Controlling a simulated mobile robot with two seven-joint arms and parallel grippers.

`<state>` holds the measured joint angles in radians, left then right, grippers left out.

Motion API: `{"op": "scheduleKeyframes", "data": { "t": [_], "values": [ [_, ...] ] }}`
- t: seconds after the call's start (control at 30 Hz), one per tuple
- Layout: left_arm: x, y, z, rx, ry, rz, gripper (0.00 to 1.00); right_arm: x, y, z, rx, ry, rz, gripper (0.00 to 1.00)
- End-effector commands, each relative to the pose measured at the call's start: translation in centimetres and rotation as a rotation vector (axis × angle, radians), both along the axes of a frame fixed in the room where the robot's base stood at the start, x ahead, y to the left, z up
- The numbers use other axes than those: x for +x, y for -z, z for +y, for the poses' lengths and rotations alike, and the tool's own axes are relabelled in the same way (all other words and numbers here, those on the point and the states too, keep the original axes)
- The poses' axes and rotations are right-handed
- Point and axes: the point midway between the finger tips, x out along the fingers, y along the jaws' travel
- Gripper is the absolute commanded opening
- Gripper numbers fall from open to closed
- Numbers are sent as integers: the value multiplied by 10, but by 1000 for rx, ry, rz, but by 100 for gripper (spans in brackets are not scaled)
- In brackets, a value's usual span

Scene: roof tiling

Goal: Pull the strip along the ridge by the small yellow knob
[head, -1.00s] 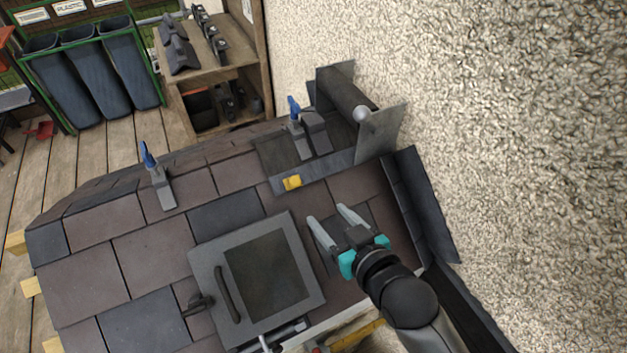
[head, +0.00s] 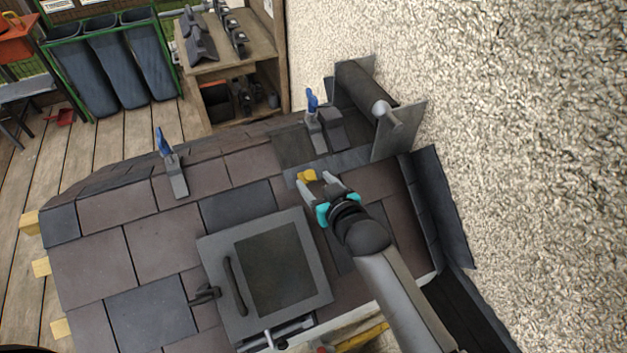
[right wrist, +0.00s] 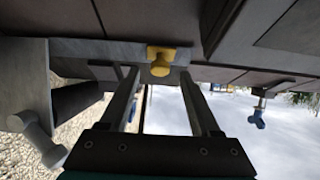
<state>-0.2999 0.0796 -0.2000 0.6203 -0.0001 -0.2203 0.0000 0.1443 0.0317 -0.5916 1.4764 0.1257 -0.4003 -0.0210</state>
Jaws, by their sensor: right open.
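The small yellow knob (head: 306,176) sits at the front edge of a grey strip (head: 345,162) near the ridge, beside the wall. In the right wrist view the knob (right wrist: 161,62) hangs from its yellow plate on the strip (right wrist: 108,50), in line with the gap between my fingers. My right gripper (head: 317,184) is open, with its fingertips close at the knob. I cannot tell whether either finger touches it. My left gripper is not in view.
A dark roll (head: 358,88) with a pale end knob stands between upright plates at the wall. Blue-handled clamps (head: 313,115) and (head: 167,160) stand along the ridge. A framed roof hatch (head: 222,255) lies left of my right arm. Slates around it are clear.

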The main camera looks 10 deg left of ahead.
Motion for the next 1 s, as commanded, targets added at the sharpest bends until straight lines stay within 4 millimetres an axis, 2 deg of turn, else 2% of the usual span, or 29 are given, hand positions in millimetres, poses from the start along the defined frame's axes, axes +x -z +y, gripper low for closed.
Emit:
{"op": "scheduleKeyframes", "data": {
  "t": [0.2,0.57,1.0],
  "values": [
    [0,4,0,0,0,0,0,12,6,8,0,0,0,64],
    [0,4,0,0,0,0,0,14,7,10,0,0,0,64],
    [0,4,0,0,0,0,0,14,8,10,-1,0,1,16]
  ]
}}
